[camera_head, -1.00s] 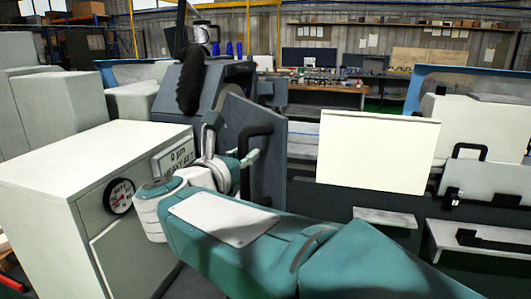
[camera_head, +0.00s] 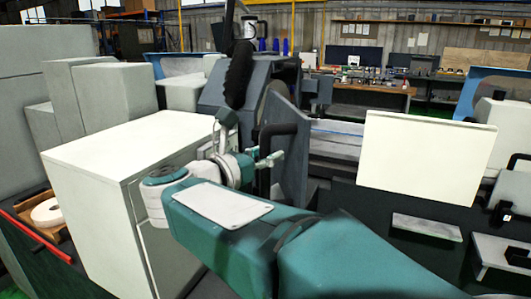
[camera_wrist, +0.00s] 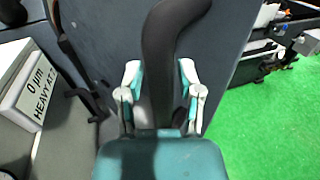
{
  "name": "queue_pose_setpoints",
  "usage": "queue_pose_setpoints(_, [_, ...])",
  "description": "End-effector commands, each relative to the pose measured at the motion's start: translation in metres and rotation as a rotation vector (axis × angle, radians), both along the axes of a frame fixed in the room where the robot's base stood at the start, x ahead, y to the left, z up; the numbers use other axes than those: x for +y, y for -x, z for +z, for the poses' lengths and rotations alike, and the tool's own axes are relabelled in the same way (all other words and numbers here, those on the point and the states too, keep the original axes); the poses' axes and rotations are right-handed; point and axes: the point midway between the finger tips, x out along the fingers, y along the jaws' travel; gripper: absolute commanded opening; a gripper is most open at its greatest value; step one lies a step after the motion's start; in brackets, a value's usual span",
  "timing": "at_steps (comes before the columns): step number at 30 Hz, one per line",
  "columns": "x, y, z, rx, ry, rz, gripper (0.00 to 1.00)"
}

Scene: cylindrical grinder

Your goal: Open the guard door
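The guard door (camera_head: 290,155) is a dark grey panel, standing at an angle beside the grinder in the head view. It fills much of the background in the wrist view (camera_wrist: 95,30). A black bar handle (camera_head: 266,175) runs upright on it. In the wrist view the handle (camera_wrist: 163,60) curves down between the two teal and white fingers of my gripper (camera_wrist: 163,105). The fingers lie close on both sides of the handle and appear shut on it. In the head view my gripper (camera_head: 266,160) is at the handle, its contact partly hidden.
A pale cabinet (camera_head: 130,150) stands close on the left of my arm. A cream panel (camera_head: 425,158) and dark machine bed with grey ledges (camera_head: 428,227) are on the right. In the wrist view a sign (camera_wrist: 40,92) is at left and clear green floor (camera_wrist: 265,130) at right.

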Motion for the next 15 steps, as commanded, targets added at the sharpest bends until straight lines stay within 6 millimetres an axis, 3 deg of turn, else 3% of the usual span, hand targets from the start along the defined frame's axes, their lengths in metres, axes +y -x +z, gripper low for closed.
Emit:
queue_pose_setpoints(11, [0.0005, 0.0007, 0.0014, -0.003, 0.0, 0.002, 0.65])
queue_pose_setpoints(15, [0.0095, 0.0095, 0.0013, -0.003, 0.0, 0.005, 0.65])
